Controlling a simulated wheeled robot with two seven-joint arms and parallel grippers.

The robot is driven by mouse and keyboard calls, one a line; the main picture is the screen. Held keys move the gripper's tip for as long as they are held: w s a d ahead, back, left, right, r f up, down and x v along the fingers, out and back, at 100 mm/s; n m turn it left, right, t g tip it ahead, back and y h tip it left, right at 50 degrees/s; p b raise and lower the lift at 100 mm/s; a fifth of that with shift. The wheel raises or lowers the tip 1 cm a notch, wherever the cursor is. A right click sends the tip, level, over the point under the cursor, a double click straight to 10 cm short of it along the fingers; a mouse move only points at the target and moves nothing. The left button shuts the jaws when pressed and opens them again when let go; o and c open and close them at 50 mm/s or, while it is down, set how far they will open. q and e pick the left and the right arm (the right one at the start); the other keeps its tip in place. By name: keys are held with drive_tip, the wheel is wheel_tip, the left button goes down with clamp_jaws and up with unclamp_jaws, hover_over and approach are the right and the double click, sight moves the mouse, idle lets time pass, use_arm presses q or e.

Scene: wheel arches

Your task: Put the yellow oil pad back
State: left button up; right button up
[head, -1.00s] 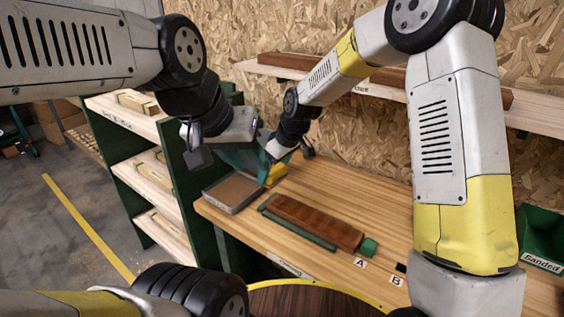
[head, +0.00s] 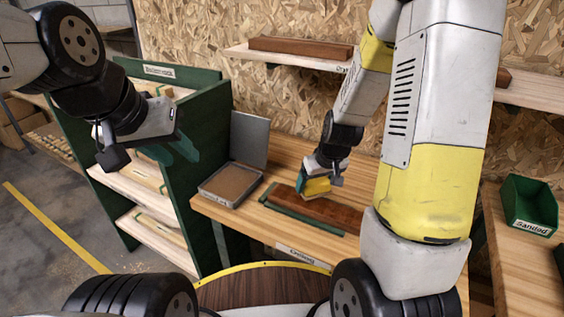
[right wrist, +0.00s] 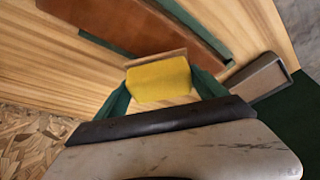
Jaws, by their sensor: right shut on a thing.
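My right gripper (head: 318,182) is shut on the yellow oil pad (head: 317,187) above the bench, close to the far side of a reddish-brown board (head: 335,212). The right wrist view shows the yellow pad (right wrist: 158,82), with a thin brown backing along its edge, between the green fingers. A shallow grey tin (head: 205,194) with a brown inside stands on the bench left of the board, its lid (head: 249,139) upright. My left gripper (head: 172,152) is in front of the green shelf unit, left of the tin, with its green fingers apart and empty.
The board lies along a green strip (head: 290,208) on the wooden bench. A green shelf unit (head: 205,120) stands at the left. A wall shelf (head: 290,58) holds brown boards. A green bin labelled "Sanded" (head: 530,205) stands at the right.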

drive_tip(key=shift+d+f, duration=0.1)
drive_tip(key=shift+d, duration=0.2)
drive_tip(key=shift+m, duration=0.3)
drive_tip(key=w, duration=0.5)
drive_tip(key=w+d+f, duration=0.1)
drive_tip(key=w, duration=0.9)
drive_tip(key=shift+w+d+f, duration=0.1)
drive_tip(key=shift+d+f, duration=0.1)
drive_tip(key=shift+f, duration=1.8)
drive_tip(key=shift+f, duration=0.1)
drive_tip(key=o, duration=1.1)
